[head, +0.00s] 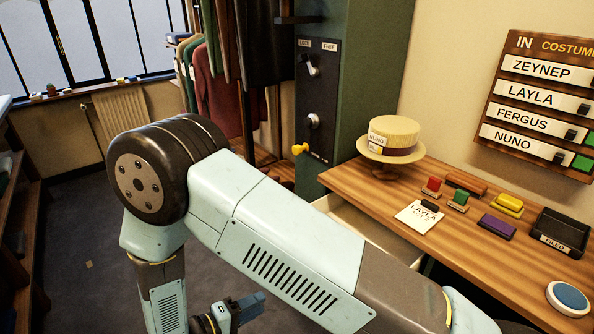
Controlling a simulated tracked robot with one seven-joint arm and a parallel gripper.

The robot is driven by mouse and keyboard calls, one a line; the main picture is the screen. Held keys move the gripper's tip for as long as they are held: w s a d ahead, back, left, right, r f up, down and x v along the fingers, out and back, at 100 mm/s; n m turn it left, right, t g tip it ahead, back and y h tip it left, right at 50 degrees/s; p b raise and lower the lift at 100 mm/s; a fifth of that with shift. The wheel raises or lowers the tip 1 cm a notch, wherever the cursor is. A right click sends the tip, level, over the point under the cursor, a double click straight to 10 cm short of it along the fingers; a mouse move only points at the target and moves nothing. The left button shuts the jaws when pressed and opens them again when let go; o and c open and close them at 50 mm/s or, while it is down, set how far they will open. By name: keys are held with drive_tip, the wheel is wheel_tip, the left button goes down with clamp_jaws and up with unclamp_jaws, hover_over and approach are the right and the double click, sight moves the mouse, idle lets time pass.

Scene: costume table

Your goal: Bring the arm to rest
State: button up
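My arm crosses the front of the head view in pale green links. It rises from the lower right to a dark round elbow joint (160,172), and the link beyond hangs down to the bottom edge. A small part at the arm's end, apparently my gripper (237,311), shows low in the picture over the dark floor. It is partly cut off by the bottom edge. Its fingers are not clear, and I cannot tell whether it is open or holds anything.
An open drawer (352,222) lies behind my arm. A green cabinet, clothes rack and left shelves surround the floor.

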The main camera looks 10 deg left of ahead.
drive_tip(key=w+d+r+m+g+y, duration=0.1)
drive_tip(key=w+d+r+m+g, duration=0.35)
drive_tip(key=d+r, duration=0.6)
drive_tip(key=w+d+r+m+g+y, duration=0.15)
drive_tip(key=w+d+r+g, duration=0.55)
drive_tip(key=r, duration=0.7)
drive_tip(key=s+d+r+m+t+y, duration=0.1)
drive_tip(key=s+d+r+t+y, duration=0.2)
drive_tip(key=s+d+r, duration=0.3)
drive_tip(key=s+d+r+m+t+y, duration=0.2)
drive_tip(key=s+d+r+y, duration=0.3)
drive_tip(key=d+r, duration=0.7)
drive_tip(key=s+d+t, duration=0.1)
drive_tip(key=d, duration=0.3)
drive_tip(key=shift+y, duration=0.35)
